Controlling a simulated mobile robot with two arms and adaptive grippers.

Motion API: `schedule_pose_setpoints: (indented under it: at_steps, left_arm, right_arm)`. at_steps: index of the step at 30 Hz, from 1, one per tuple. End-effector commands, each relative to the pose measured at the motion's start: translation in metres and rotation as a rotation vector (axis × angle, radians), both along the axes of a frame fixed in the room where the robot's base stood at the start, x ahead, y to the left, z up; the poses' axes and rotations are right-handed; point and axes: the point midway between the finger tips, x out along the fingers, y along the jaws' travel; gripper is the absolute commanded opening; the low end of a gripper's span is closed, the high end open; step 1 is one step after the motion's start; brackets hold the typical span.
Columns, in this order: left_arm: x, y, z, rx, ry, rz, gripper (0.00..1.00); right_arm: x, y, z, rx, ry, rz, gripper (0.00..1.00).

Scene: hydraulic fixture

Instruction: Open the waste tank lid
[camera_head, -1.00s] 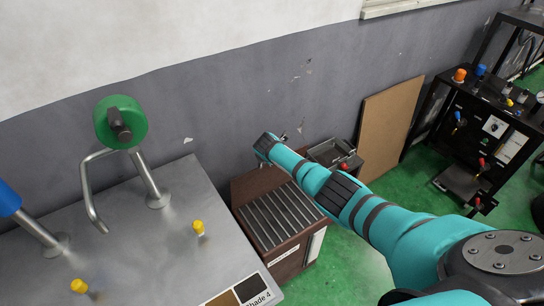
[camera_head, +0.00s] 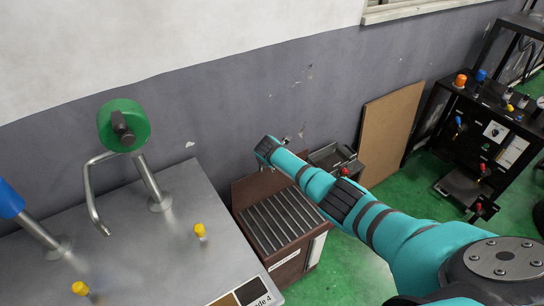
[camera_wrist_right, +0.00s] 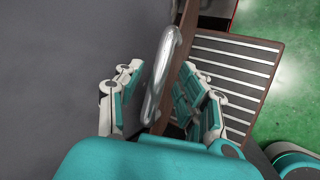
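The waste tank looks to be the brown box (camera_head: 290,262) with a slatted grey top (camera_head: 280,217) beside the metal bench. A brown panel (camera_head: 247,186) stands up along its back edge near the wall and appears to be the lid, raised. In the right wrist view a silver bar handle (camera_wrist_right: 163,65) lies beside the brown panel edge (camera_wrist_right: 186,45), on the wall side. My right gripper (camera_wrist_right: 162,100) is open, its teal-padded fingers apart on either side of the handle. In the head view my arm hides the gripper. My left gripper is not in view.
A metal bench (camera_head: 135,240) with a green-wheeled valve (camera_head: 124,125), bent pipe and yellow knobs stands left of the box. The grey wall (camera_head: 225,110) is close behind. A grey tray (camera_head: 330,157), a brown board (camera_head: 388,135) and a black rack (camera_head: 480,135) are to the right.

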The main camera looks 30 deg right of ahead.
Motion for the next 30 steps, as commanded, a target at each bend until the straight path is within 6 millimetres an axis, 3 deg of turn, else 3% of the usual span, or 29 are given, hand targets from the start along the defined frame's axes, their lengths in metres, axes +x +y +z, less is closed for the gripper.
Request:
schedule_pose_setpoints:
  at_steps: [8,21,30]
  left_arm:
    - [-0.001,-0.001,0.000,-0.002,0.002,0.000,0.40]
    - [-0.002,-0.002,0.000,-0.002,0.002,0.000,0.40]
    - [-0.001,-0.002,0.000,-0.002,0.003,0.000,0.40]
  right_arm:
    - [-0.014,0.010,0.023,0.000,-0.004,0.002,0.38]
    - [-0.048,0.032,0.077,-0.001,-0.004,0.002,0.38]
    - [-0.058,0.039,0.091,-0.001,-0.003,0.000,0.38]
